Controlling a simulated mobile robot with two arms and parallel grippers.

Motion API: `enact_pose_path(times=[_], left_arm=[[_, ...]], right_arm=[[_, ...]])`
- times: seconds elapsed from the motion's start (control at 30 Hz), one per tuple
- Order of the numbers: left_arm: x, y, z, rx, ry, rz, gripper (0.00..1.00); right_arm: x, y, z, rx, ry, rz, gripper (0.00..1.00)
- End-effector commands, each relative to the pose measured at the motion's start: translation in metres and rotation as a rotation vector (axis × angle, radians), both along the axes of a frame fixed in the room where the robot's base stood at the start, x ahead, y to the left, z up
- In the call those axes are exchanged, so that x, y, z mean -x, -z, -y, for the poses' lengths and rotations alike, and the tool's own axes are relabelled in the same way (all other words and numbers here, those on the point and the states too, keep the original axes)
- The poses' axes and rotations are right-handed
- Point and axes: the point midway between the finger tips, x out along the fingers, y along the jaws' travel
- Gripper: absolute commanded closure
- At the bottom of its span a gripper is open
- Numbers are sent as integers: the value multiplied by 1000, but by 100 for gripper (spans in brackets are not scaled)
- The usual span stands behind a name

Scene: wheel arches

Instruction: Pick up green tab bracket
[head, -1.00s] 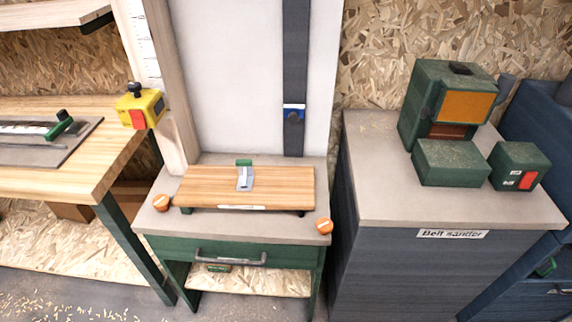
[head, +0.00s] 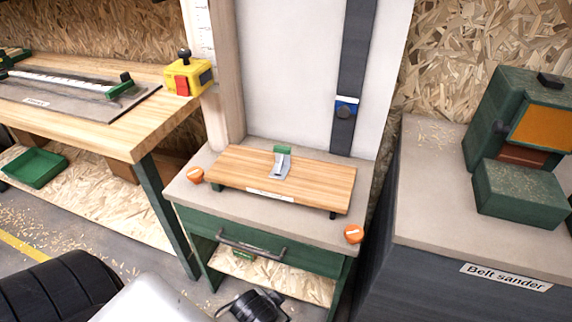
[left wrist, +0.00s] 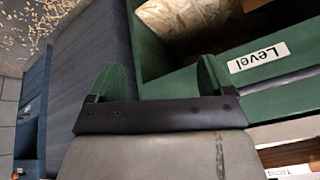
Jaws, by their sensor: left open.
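The green tab bracket (head: 281,165) is a small silver metal piece with an upright green tab at its back. It sits on the wooden board (head: 325,183) on the bench with the green drawer. My left gripper (left wrist: 160,80) shows in the left wrist view with its two green fingertips spread apart and nothing between them. The bracket does not show in that view. In the head view my left arm comes in at the bottom left, low in front of the bench, and its fingertips cannot be made out. My right gripper is not in view.
The drawer handle (head: 250,247) sticks out in front. The belt sander cabinet (head: 450,215) stands right, a wooden workbench (head: 130,130) left.

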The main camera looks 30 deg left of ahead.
Motion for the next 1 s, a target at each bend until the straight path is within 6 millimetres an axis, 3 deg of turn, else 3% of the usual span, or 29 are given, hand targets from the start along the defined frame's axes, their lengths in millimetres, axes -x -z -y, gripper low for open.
enact_pose_path(times=[0.03, 0.17, 0.3, 0.4, 0.53, 0.63, 0.77, 0.87, 0.97, 1.0], left_arm=[[-23, -27, -4, -34, 10, 106, 18], [-87, -112, -14, -159, 60, 458, 18], [-147, -210, -7, -309, 196, 907, 18], [-173, -272, 14, -419, 363, 1202, 18], [-188, -331, 54, -579, 700, 1527, 18], [-191, -348, 85, -710, 1042, 1669, 18], [-199, -335, 102, -881, 1544, 1651, 18], [-213, -311, 87, -1003, 1924, 1453, 18], [-232, -289, 44, -1095, 2238, 1101, 18], [-240, -284, 20, -1120, 2329, 931, 18]], right_arm=[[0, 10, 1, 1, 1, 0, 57], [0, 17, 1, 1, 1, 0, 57], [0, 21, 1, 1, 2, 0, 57], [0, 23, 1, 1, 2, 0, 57], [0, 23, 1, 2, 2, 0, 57], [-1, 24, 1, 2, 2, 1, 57], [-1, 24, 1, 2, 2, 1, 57], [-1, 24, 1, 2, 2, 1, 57], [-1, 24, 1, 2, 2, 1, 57], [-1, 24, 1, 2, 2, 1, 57]])
